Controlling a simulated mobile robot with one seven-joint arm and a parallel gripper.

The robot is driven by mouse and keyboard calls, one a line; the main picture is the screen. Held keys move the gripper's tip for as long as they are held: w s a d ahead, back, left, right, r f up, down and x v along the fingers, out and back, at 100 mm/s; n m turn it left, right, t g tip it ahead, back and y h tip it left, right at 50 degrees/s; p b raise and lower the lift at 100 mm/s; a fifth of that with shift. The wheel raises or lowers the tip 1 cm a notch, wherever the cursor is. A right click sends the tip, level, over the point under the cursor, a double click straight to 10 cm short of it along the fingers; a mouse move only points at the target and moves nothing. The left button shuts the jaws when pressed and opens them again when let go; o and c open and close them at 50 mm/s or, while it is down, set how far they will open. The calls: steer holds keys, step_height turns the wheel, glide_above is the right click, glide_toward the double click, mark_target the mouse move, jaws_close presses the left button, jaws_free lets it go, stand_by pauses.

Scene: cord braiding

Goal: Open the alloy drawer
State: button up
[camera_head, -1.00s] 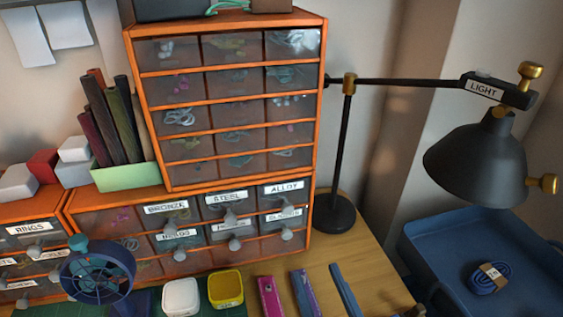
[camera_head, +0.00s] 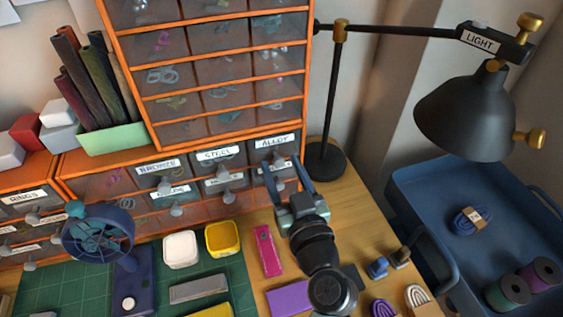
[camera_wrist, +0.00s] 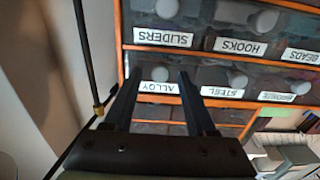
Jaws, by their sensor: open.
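The alloy drawer (camera_head: 275,144) is at the right end of the upper row of the low orange cabinet, with a white ALLOY label. It looks closed, flush with its row. It also shows upside down in the wrist view (camera_wrist: 158,87), with its round grey knob (camera_wrist: 160,74). My gripper (camera_head: 283,166) is open in front of this drawer, its two fingers pointing at the drawer front. In the wrist view the fingertips appear on either side of the knob. I cannot tell whether they touch it.
The steel drawer (camera_head: 218,154) is just left, and the sliders drawer (camera_wrist: 163,38) sits below. The black lamp (camera_head: 465,125) stands right of the cabinet, and a blue tray (camera_head: 408,185) lies beyond. A pink case (camera_head: 268,250) and a yellow tub (camera_head: 222,238) are on the table.

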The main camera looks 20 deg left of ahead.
steer(key=shift+w+a, duration=0.25)
steer(key=shift+w, duration=0.05)
jaws_close()
stand_by(1.3)
